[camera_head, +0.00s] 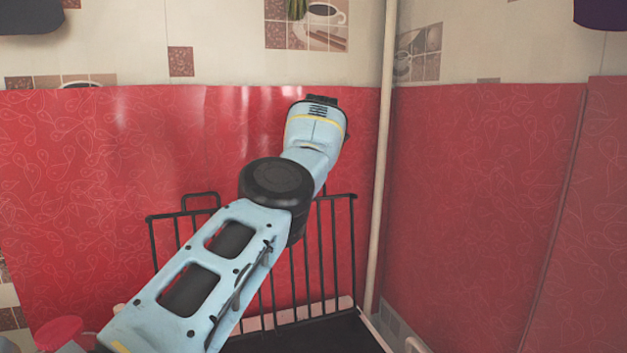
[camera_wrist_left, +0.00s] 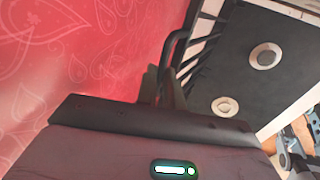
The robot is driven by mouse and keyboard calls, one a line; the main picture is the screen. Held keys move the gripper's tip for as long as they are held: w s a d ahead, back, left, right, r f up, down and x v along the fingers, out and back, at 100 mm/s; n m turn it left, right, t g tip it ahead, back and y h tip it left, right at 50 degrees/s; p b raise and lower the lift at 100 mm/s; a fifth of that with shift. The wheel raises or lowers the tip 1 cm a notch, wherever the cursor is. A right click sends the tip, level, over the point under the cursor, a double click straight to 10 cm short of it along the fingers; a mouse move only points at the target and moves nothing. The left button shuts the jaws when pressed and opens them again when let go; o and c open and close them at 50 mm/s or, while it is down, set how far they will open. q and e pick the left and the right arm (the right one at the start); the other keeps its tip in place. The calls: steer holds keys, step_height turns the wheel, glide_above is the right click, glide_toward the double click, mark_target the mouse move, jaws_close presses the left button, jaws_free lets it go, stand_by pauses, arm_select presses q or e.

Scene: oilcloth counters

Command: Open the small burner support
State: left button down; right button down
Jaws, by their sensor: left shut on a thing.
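The small burner support is a black barred rack (camera_head: 336,250) with a raised loop on its top bar. In the head view it stands up steeply at the back of the dark hob (camera_head: 310,338), close to the red wall. My arm hides its middle. In the left wrist view, my left gripper (camera_wrist_left: 162,88) has its dark fingers together at the support's black bar (camera_wrist_left: 171,50) and is shut on it. In the head view my wrist hides these fingers. The hob also shows in the wrist view with two round burners, one (camera_wrist_left: 265,56) farther off. My right gripper is not in view.
The red patterned wall (camera_head: 475,200) is right behind the rack and continues around the corner on the right. A pale vertical pipe (camera_head: 383,150) runs down that corner. A red round thing (camera_head: 58,333) is at the lower left, partly cut off.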

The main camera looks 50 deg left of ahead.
arm_select(q)
steer(key=shift+w+a+r, duration=0.1)
steer(key=shift+a+r, duration=0.05)
steer(key=shift+a, duration=0.15)
stand_by(0.4)
steer(key=c, duration=1.5)
jaws_free()
steer(key=shift+c, duration=0.2)
steer(key=v, duration=0.7)
steer(key=shift+d+r, duration=0.2)
steer(key=shift+r, duration=0.1)
